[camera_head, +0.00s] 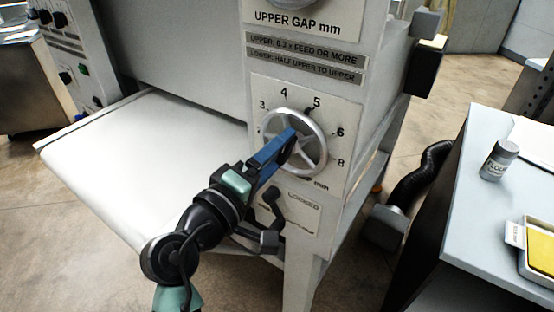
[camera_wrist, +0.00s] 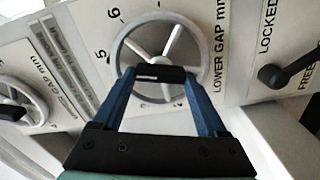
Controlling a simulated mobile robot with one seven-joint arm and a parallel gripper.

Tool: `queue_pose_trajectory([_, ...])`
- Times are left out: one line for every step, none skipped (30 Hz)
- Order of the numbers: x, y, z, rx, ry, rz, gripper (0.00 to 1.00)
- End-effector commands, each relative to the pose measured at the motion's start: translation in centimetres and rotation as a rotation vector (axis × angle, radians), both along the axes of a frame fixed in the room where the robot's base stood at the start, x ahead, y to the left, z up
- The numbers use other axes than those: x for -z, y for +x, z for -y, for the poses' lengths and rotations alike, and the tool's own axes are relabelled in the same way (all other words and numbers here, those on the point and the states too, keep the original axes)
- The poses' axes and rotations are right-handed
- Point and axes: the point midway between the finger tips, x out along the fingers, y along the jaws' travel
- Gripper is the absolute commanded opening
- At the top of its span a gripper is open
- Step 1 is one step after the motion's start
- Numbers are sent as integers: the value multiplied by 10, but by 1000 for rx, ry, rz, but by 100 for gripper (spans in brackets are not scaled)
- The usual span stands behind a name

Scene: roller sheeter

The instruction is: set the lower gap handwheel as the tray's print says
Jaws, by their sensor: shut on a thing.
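The lower gap handwheel (camera_head: 322,150) is a pale spoked ring on the machine's front, with dial numbers 3, 4, 5, 6 and 8 around it. It faces me in the wrist view (camera_wrist: 120,40), beside the print LOWER GAP mm. My gripper (camera_head: 287,145) reaches it with blue fingers. In the wrist view my gripper (camera_wrist: 160,74) is shut on the wheel's black grip (camera_wrist: 160,74), which spans between the fingertips. The fingers hide part of the wheel and dial. The tray (camera_head: 525,262) lies at the right with a small card (camera_head: 514,234); its print is too small to read.
A black lock lever (camera_head: 270,215) hangs just below the wheel, close to my wrist; its LOCKED and FREE labels show in the wrist view. The upper gap handwheel (camera_wrist: 38,108) is at left there. A rule plate (camera_head: 305,60) reads "UPPER: 0.3 x FEED OR MORE; LOWER: HALF UPPER TO UPPER".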

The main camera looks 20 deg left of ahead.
Motion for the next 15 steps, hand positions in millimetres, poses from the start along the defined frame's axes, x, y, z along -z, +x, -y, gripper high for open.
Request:
queue_pose_trajectory([3,0,0,0,16,0,19])
queue_pose_trajectory([2,0,0,0,24,1,19])
queue_pose_trajectory([2,0,0,0,33,3,19])
queue_pose_trajectory([2,0,0,0,38,4,19])
queue_pose_trajectory([2,0,0,0,43,5,19])
queue_pose_trajectory([2,0,0,0,49,6,19])
queue_pose_trajectory([1,0,0,0,52,7,19])
queue_pose_trajectory([1,0,0,0,55,7,19])
queue_pose_trajectory([1,0,0,0,57,7,19])
queue_pose_trajectory([1,0,0,0,58,7,19])
queue_pose_trajectory([1,0,0,0,59,7,19])
queue_pose_trajectory([1,0,0,0,59,7,19])
queue_pose_trajectory([1,0,0,0,59,7,19])
queue_pose_trajectory([1,0,0,0,59,7,19])
queue_pose_trajectory([1,0,0,0,59,7,19])
